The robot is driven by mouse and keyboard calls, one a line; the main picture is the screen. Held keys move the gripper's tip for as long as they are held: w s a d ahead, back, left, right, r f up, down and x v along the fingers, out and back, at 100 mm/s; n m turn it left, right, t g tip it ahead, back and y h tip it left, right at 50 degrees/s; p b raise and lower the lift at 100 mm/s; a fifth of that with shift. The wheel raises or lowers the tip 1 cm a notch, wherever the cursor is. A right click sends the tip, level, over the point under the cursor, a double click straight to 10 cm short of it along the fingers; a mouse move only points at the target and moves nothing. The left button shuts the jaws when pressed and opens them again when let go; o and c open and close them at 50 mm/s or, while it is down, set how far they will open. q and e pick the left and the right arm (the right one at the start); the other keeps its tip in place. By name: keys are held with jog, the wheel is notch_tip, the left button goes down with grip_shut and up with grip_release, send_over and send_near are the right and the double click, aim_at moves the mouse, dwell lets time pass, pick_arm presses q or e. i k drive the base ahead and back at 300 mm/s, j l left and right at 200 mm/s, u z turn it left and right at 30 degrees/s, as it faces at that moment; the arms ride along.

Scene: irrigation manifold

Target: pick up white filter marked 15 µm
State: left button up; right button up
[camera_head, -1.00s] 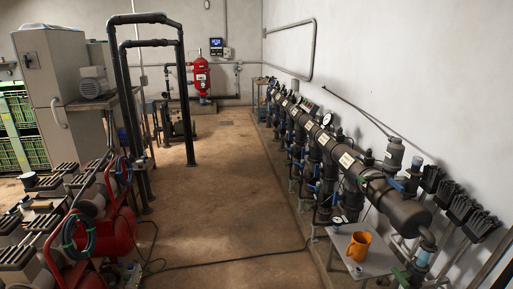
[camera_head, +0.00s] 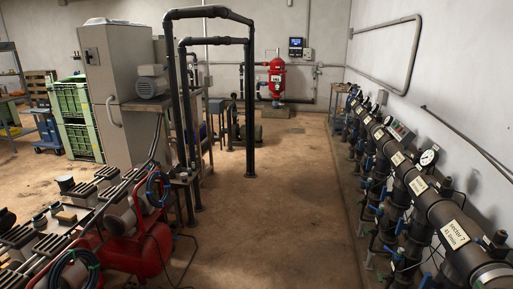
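I cannot make out a white filter marked 15 µm anywhere in the head view. Neither of my grippers shows in this view. A red filter-like vessel (camera_head: 277,78) stands upright at the back wall, with small marks on it that are too small to read. The small items on the bench at the left and at the far end of the room are too small to tell apart.
A black pipe manifold (camera_head: 439,212) with a "Sector 7" label (camera_head: 454,233) runs along the right wall. A red compressor (camera_head: 132,245) fills the lower left. A grey cabinet (camera_head: 117,91) and green crates (camera_head: 74,103) stand behind it. The middle floor (camera_head: 285,190) is clear.

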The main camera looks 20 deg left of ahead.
aim_at(40, 220)
jog(key=i+u, duration=0.35)
jog(key=i, duration=0.4)
jog(key=i+l+u, duration=0.15)
jog(key=i+u, duration=0.25)
jog(key=i, duration=0.3)
